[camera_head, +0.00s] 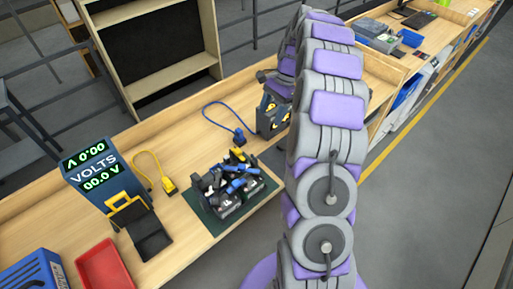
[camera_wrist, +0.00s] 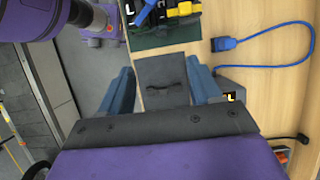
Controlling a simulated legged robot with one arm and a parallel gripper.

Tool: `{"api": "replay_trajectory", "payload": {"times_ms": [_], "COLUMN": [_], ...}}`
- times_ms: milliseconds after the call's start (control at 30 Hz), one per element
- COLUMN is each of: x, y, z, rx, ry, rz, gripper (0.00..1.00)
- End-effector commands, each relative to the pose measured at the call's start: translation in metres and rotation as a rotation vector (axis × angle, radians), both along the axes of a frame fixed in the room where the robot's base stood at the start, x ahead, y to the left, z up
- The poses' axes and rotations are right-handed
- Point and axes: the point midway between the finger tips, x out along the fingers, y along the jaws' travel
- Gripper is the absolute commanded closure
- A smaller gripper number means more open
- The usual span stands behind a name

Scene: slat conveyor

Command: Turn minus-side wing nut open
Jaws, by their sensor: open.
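A cluster of black battery-like parts (camera_head: 226,198) with blue and yellow pieces sits on a dark green mat (camera_head: 262,194) on the bench. It also shows at the top edge of the wrist view (camera_wrist: 165,12), partly cut off. I cannot make out the minus-side wing nut among these small pieces. My gripper (camera_wrist: 160,88) is open in the wrist view, its two blue-grey fingers wide apart. A flat dark grey piece shows between the fingers, and the cluster lies beyond the fingertips, apart from them. In the head view my arm hides part of the gripper area.
A voltmeter (camera_head: 100,180) stands at left, near a yellow cable clamp (camera_head: 168,185), a black open-lidded box (camera_head: 147,232) and a red tray (camera_head: 105,268). A blue cable clamp (camera_head: 239,137) lies behind the mat. Bare wood lies around the mat's left side.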

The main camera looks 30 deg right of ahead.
Motion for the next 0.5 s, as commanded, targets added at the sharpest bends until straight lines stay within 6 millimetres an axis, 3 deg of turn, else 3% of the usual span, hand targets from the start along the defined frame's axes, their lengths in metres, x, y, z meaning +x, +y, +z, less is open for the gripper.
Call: {"api": "replay_trajectory", "payload": {"times_ms": [167,500], "x": [-0.001,-0.009], "y": [0.007,0.030], "z": [-0.015,-0.076], "rx": [0.001,0.003], "ry": [0.001,0.004], "rz": [0.000,0.002], "gripper": [0.36,0.36]}}
